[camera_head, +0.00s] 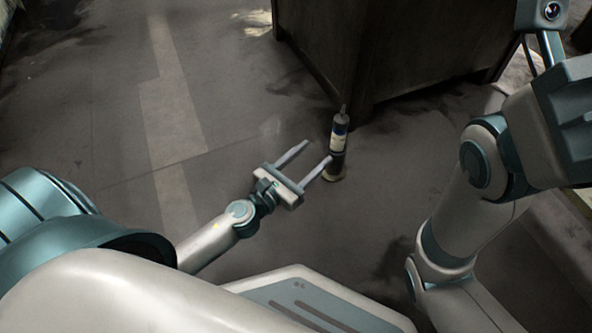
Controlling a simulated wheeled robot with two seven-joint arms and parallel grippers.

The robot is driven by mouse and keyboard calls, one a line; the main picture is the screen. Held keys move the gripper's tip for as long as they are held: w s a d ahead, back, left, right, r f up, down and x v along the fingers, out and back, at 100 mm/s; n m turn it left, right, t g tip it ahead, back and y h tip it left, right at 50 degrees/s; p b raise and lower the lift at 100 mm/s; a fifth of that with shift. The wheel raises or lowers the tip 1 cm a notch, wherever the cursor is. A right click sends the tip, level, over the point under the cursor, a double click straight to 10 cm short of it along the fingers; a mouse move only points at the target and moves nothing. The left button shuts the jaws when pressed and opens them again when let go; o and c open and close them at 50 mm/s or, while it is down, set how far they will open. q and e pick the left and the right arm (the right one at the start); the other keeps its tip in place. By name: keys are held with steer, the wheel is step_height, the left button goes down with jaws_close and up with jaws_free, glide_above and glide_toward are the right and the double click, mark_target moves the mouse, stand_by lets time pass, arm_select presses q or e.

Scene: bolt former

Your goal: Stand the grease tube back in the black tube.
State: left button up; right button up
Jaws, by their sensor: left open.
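The grease tube (340,132) shows near the centre, upright, with a narrow nozzle on top and a pale and blue label. Directly below it is the black tube (338,161), standing on a small pale base on the floor. The grease tube appears to stand in the black tube; its lower end is hidden. My left gripper (318,150) is open, with nothing between its fingers. It is just left of the two tubes, and its right fingertip overlaps the black tube's left side in the picture. I cannot tell whether they touch. My right gripper is out of view.
A large dark box-like cabinet (390,50) stands close behind the tubes, its lower corner just behind them. The dark, stained floor (100,110) is open to the left. A raised ledge (560,225) runs along the right side, beyond my right arm.

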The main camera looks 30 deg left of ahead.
arm_select(q)
steer(key=shift+b+v, duration=0.65)
steer(key=shift+v, duration=2.25)
